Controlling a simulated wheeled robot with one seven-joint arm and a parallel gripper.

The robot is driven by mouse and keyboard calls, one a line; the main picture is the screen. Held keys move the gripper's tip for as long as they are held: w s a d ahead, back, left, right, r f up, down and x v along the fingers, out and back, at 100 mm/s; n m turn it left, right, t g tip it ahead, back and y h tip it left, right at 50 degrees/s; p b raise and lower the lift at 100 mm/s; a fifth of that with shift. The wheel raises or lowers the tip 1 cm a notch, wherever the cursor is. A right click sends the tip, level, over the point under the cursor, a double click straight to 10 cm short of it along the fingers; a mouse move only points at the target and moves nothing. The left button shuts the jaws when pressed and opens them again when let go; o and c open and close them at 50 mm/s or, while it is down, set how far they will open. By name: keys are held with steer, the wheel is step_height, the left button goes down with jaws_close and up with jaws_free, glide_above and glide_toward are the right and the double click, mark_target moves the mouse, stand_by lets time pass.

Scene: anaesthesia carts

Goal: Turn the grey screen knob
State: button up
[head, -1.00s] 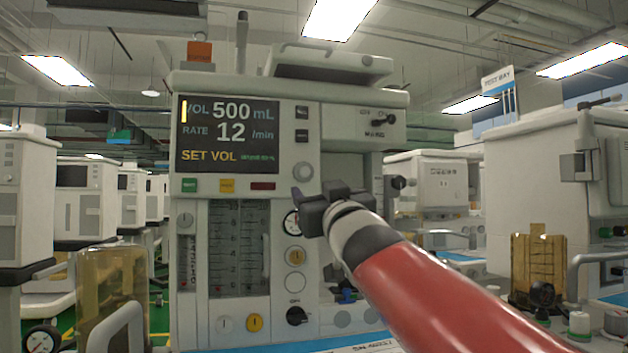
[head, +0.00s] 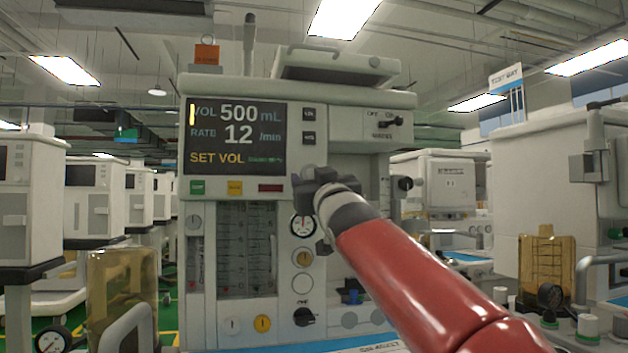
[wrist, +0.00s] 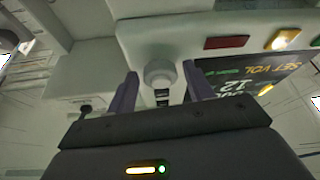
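The anaesthesia machine's screen (head: 235,138) reads VOL 500 mL, RATE 12 /min and SET VOL. In the wrist view the grey screen knob (wrist: 160,72) is a round knob beside the screen, between my two finger tips. My gripper (wrist: 161,76) is open, with a visible gap on each side of the knob. I cannot tell how far the tips reach along it. In the head view my gripper (head: 310,183) is at the lower right of the screen and hides the knob.
A green, a yellow and a red button (head: 271,188) sit below the screen. A gauge (head: 302,224) and other knobs are close below my gripper. A rotary switch (head: 390,122) is at the upper right. Other carts stand to both sides.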

steer(key=c, duration=0.8)
steer(key=shift+o, duration=0.2)
steer(key=shift+a+f+m+b, duration=0.2)
steer(key=shift+m+b, duration=0.2)
steer(key=shift+b, duration=0.35)
steer(key=m+h+b, duration=0.2)
steer(key=m, duration=0.1)
steer(key=m+h+b, duration=0.1)
steer(key=m+h, duration=0.1)
steer(key=m, duration=0.2)
steer(key=m+h+b, duration=0.2)
steer(key=m, duration=0.1)
steer(key=shift+s+a+r+m+t+b, duration=0.15)
steer(key=shift+a+r+m+t+b, duration=0.15)
steer(key=shift+t, duration=0.1)
steer(key=m, duration=0.1)
steer(key=m+h+p, duration=0.1)
steer(key=m, duration=0.1)
steer(key=m+h, duration=0.1)
steer(key=shift+r+m+g+p, duration=0.25)
steer(key=shift+m+g+p, duration=0.15)
steer(key=m+p, duration=0.1)
steer(key=m, duration=0.1)
steer(key=m+g+h+p, duration=0.1)
steer(key=m+p, duration=0.1)
steer(key=shift+a+r+m, duration=0.15)
steer(key=shift+m, duration=0.25)
steer(key=shift+m+g+h+p, duration=0.3)
steer(key=shift+m+g+p, duration=0.4)
steer(key=shift+m, duration=0.4)
